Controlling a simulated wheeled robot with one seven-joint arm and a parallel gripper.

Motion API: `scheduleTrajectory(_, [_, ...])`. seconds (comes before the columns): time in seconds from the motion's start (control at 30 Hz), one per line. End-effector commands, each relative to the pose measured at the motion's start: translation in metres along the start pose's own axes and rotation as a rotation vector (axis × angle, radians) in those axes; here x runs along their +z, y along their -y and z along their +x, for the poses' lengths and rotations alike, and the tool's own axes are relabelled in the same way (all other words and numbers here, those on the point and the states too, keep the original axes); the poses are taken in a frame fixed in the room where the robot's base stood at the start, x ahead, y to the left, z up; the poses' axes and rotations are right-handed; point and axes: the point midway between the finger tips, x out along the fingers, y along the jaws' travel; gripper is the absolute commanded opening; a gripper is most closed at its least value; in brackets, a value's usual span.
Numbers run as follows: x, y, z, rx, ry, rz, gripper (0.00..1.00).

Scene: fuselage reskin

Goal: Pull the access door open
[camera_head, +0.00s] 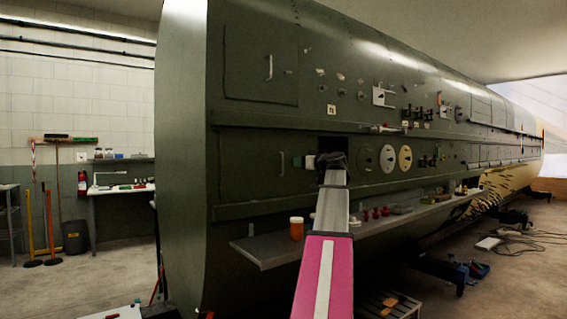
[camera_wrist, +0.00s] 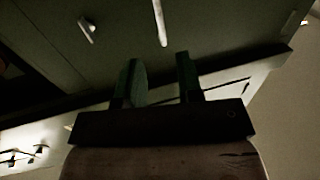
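A dark green access door (camera_head: 246,168) sits low on the left part of the fuselage side and looks closed. Its pale upright handle (camera_head: 281,163) is near the door's right edge. My gripper (camera_head: 297,162) is just right of this handle, pointing left along the skin. In the wrist view my gripper (camera_wrist: 158,60) has its two dark green fingers apart with nothing between them. A pale bar, seemingly the handle (camera_wrist: 160,22), lies beyond the fingertips, in line with the gap. Contact with it does not show.
A second door (camera_head: 250,50) with its own handle (camera_head: 269,67) is above. A shelf (camera_head: 270,250) with an orange jar (camera_head: 296,228) and small red parts runs below. A knob-like fitting (camera_wrist: 87,28) shows at the left in the wrist view. Floor at far left is partly clear.

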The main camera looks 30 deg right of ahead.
Motion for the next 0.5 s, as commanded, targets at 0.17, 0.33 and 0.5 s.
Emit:
scheduleTrajectory(0.17, [-0.001,-0.001,0.026,-0.001,0.001,0.000,0.34])
scheduleTrajectory(0.33, [0.000,-0.002,0.057,-0.001,0.001,0.001,0.34])
scheduleTrajectory(0.5, [0.000,-0.001,0.083,-0.001,0.001,0.001,0.34])
